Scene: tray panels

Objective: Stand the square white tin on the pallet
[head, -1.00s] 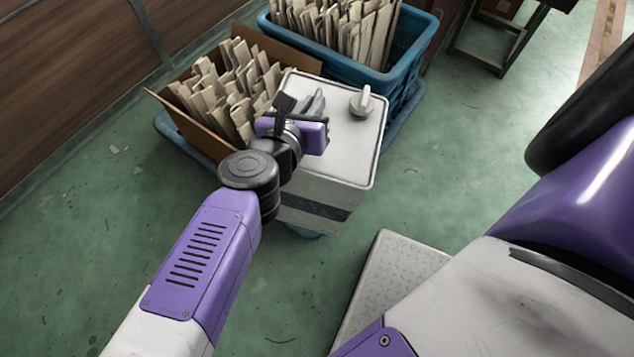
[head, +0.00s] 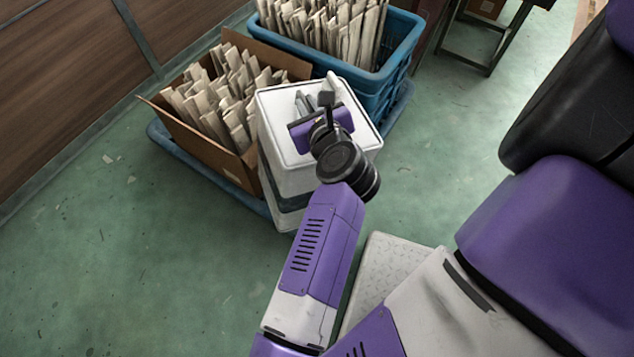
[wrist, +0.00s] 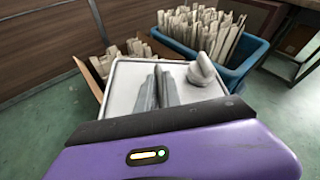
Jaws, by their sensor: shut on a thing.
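The square white tin (head: 286,170) has a pale lid, a dark band low on its side and a white knob (head: 327,90) on top. The tin looks upright, over the near part of the blue pallet (head: 195,171). I cannot tell whether its base touches the pallet.
A cardboard box (head: 237,165) of pale slats stands on the pallet, close left of the tin. A blue crate (head: 398,65) of similar slats is behind it. Green floor is clear at left. A dark-legged stand (head: 470,50) is at the back right.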

